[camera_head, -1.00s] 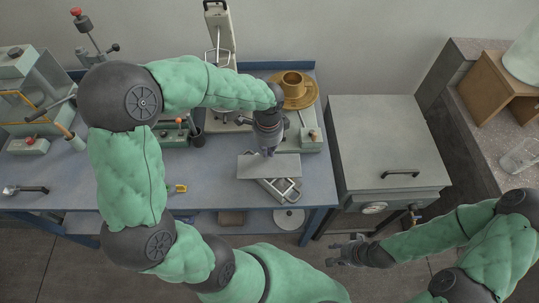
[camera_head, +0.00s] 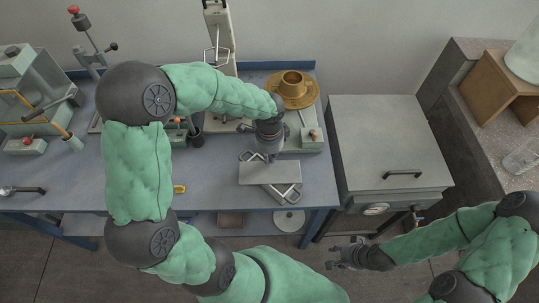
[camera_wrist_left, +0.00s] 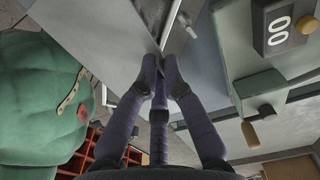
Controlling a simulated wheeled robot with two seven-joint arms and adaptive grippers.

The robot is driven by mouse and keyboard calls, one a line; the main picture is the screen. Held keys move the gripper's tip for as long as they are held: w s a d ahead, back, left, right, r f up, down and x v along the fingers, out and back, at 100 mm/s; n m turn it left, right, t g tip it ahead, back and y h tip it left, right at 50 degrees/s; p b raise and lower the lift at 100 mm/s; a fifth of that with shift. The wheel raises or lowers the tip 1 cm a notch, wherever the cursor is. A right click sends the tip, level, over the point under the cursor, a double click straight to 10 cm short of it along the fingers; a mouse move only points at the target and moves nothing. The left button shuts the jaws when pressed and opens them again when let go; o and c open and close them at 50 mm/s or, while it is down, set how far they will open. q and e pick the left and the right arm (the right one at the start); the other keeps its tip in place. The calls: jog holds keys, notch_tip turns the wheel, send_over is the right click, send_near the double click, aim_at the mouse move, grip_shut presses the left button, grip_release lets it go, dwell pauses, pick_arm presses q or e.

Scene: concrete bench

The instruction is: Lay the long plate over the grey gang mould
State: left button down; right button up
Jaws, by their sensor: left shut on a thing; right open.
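The long plate (camera_head: 262,174) is a flat light-grey strip near the bench's right end. My left gripper (camera_head: 269,158) is shut on its back edge from above. The grey gang mould (camera_head: 291,193) lies beneath the plate; its framed ends show past the plate at the front right and back left, and its middle is hidden. I cannot tell whether plate and mould touch. In the left wrist view the plate (camera_wrist_left: 85,32) meets my fingertips (camera_wrist_left: 160,78). My right gripper (camera_head: 338,255) is open and empty, low in front of the grey cabinet.
A brass cup-like vessel on a round dish (camera_head: 294,90) stands behind the plate, beside a pale machine with a control box (camera_head: 312,138). A grey cabinet (camera_head: 385,150) stands right of the blue bench (camera_head: 318,185). The bench left of the mould has clear room.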

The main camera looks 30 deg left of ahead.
pick_arm(q)
jog(key=c, duration=1.4)
grip_release()
jog(key=shift+o, duration=0.2)
jog(key=shift+r+p, duration=0.35)
jog(key=shift+r, duration=0.15)
notch_tip(320, 180, up, 12)
jog(key=p, duration=0.3)
